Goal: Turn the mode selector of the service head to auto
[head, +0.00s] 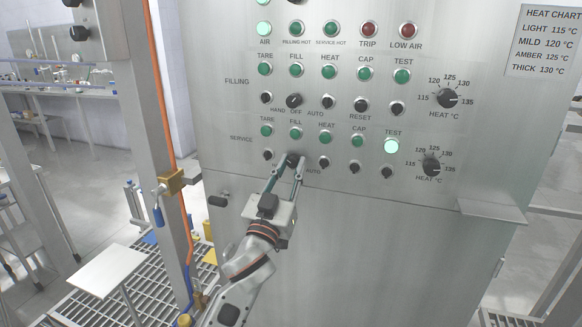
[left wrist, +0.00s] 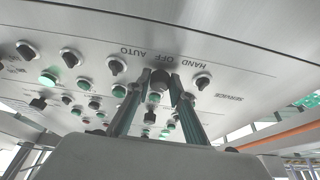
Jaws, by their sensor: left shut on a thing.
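The service head's mode selector (head: 291,159) is a dark knob in the lower row of the steel panel, left of the AUTO mark. My left gripper (head: 287,165) reaches up to it from below, its two fingers shut on the knob. In the left wrist view the selector (left wrist: 158,83) sits between the fingertips of my left gripper (left wrist: 157,84), below the upside-down HAND, OFF and AUTO marks. The fingers partly cover the knob, so I cannot tell which mark it points to. My right gripper is not in view.
Other knobs stand close by, such as one to the left (head: 268,155) and one to the right (head: 325,162). The service TEST lamp (head: 391,146) is lit. A steel ledge (head: 492,210) juts out at the lower right. An orange hose (head: 158,90) runs down the left post.

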